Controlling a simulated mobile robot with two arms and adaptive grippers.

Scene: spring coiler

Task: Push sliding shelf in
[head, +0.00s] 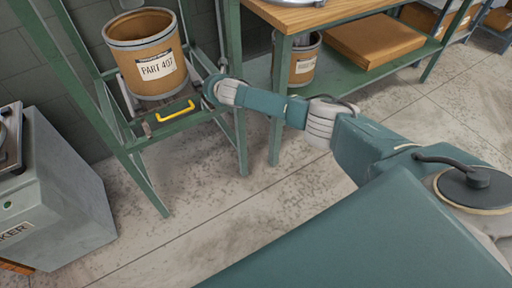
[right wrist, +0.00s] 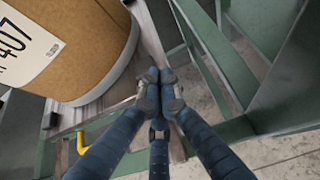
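The sliding shelf (head: 148,128) sits in a green metal rack at the upper left of the head view. A yellow handle (head: 176,111) is on its front, and a brown drum labelled PART 407 (head: 148,62) stands upright on it. My right gripper (head: 207,92) is at the shelf's right front corner, right of the handle. In the right wrist view, its fingers (right wrist: 160,84) are drawn together beside the shelf's edge board (right wrist: 148,35), with the drum and handle (right wrist: 81,143) to the left. I cannot tell if the fingertips touch the board. My left gripper is out of view.
A wood-topped workbench (head: 310,16) stands right of the rack, with another drum (head: 303,62) and a cardboard box (head: 373,45) on its lower shelf. A grey cabinet (head: 60,190) is at the left. The concrete floor (head: 190,215) in front of the rack is clear.

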